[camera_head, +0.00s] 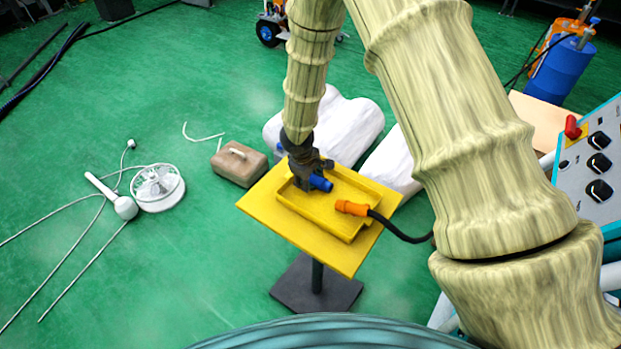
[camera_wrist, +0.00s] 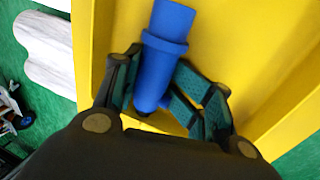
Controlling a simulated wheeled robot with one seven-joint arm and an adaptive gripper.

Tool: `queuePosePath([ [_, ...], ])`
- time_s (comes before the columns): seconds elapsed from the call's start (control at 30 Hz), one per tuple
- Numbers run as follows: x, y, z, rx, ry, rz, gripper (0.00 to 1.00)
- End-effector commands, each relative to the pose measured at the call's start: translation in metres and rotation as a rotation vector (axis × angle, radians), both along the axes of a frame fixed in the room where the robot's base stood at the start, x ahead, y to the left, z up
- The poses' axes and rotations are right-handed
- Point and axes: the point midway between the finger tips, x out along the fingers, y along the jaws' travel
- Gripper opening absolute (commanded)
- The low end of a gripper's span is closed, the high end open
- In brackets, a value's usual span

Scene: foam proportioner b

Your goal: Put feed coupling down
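A blue coupling (camera_head: 321,183) is at my gripper (camera_head: 309,178), over the left part of a yellow tray (camera_head: 345,231) on a yellow stand (camera_head: 262,208). In the wrist view the blue coupling (camera_wrist: 166,48) lies between the two fingers of my gripper (camera_wrist: 160,62). The fingers are closed in against both its sides, and its wide end points away from my palm. I cannot tell whether the coupling touches the tray floor. An orange coupling (camera_head: 352,208) on a black hose lies at the tray's front right edge.
The black hose (camera_head: 400,233) runs right from the tray. A control panel (camera_head: 594,165) with black knobs stands at the right.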

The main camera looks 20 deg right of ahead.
Motion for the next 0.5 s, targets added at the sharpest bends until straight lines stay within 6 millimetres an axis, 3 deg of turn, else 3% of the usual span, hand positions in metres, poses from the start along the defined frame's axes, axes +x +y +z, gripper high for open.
queuePosePath([
  [0.5,0.0008,0.0003,0.0062,-0.001,0.0,0.001,0.37],
])
